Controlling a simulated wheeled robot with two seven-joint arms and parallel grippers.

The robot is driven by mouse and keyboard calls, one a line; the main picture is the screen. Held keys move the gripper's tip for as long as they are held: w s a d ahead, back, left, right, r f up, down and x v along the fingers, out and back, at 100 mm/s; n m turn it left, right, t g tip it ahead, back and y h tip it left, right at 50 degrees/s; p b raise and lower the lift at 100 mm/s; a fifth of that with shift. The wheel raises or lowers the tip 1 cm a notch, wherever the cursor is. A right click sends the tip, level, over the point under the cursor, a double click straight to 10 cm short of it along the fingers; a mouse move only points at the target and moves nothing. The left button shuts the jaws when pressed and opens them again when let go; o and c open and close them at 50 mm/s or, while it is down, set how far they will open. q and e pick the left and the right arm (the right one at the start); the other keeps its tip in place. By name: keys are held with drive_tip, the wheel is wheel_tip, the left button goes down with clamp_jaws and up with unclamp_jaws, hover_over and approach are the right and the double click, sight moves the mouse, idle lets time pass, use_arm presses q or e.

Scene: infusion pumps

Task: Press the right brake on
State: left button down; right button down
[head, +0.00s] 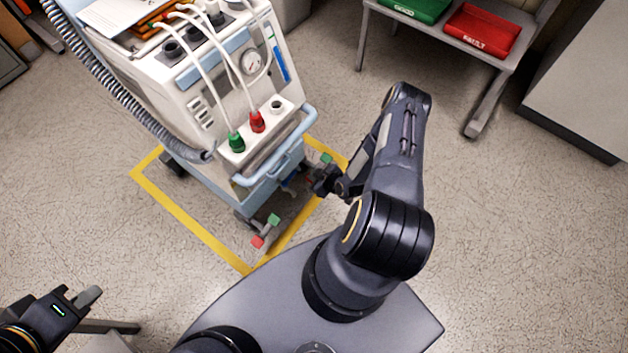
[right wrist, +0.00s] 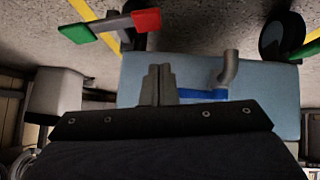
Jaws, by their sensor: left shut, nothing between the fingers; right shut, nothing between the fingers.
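The right brake is a pedal with a green tab (head: 327,158) and a red tab, at the cart's right front corner. In the right wrist view its green tab (right wrist: 76,33) and red tab (right wrist: 147,20) show at upper left. My right gripper (head: 322,180) is shut and empty, low beside this pedal, and partly hides it in the head view. In the right wrist view its closed fingertips (right wrist: 157,72) appear below the red tab; contact is not visible. My left gripper (head: 82,298) is shut and empty at the lower left, away from the cart.
The pump cart (head: 240,152) stands within a yellow floor outline (head: 205,236). Another brake pedal (head: 265,231) is at its left front corner. A light-blue handle (head: 275,163) overhangs the front. A bench (head: 455,42) with green and red boxes stands behind; floor on the right is clear.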

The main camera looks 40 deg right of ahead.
drive_tip(key=p+v, duration=0.2)
drive_tip(key=v, duration=0.5)
drive_tip(key=shift+s+r, duration=0.1)
drive_tip(key=shift+s, duration=0.05)
